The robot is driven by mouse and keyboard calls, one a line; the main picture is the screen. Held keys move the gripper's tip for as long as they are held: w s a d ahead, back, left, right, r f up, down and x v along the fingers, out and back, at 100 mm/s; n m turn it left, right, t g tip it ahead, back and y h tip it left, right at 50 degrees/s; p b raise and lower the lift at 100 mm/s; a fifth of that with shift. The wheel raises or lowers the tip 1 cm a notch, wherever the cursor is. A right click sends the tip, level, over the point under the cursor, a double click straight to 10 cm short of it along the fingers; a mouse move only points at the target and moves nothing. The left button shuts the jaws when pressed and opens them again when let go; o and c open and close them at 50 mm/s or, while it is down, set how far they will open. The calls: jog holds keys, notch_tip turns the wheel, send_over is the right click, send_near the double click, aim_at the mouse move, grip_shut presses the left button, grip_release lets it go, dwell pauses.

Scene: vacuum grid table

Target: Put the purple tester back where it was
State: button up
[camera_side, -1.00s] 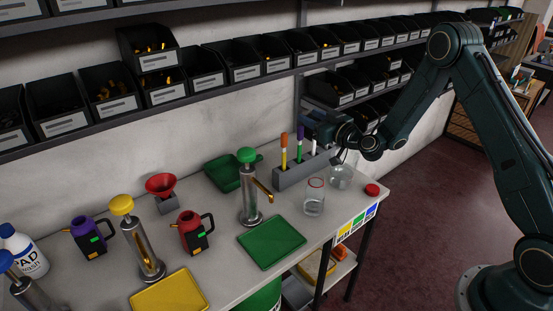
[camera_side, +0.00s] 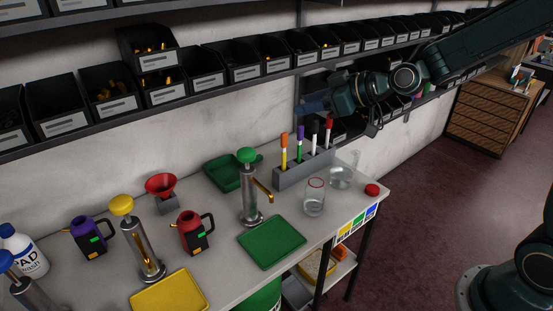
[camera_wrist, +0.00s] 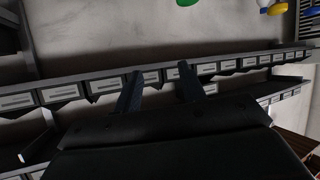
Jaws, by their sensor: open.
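The purple tester (camera_side: 299,143) stands upright in a slot of the grey rack (camera_side: 290,178) in the side view. An orange tester (camera_side: 284,151), a black-capped tester (camera_side: 314,136) and a red-capped tester (camera_side: 328,131) stand in the same rack. My gripper (camera_side: 316,107) is above the rack, in front of the bin shelf, and apart from the testers. In the wrist view my gripper's two fingers (camera_wrist: 158,82) are spread with nothing between them. No tester shows in the wrist view.
A glass jar (camera_side: 315,197) and a glass beaker (camera_side: 342,178) stand right of the rack, near a red lid (camera_side: 372,190). A green-topped pump (camera_side: 248,190) and green tray (camera_side: 271,242) are to the left. Bin shelves (camera_side: 230,84) run close behind my gripper.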

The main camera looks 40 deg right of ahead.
jog(key=s+d+m+g+h, duration=0.2)
jog(key=s+g, duration=0.1)
jog(key=s, duration=1.2)
jog(key=s+d+r+m+g+h, duration=0.1)
jog(key=s+m+g+h, duration=0.1)
jog(key=s, duration=1.3)
jog(key=shift+s+d+r+m+g+h, duration=0.3)
jog(key=shift+s+d+m+g+h, duration=0.1)
jog(key=shift+m+g, duration=0.25)
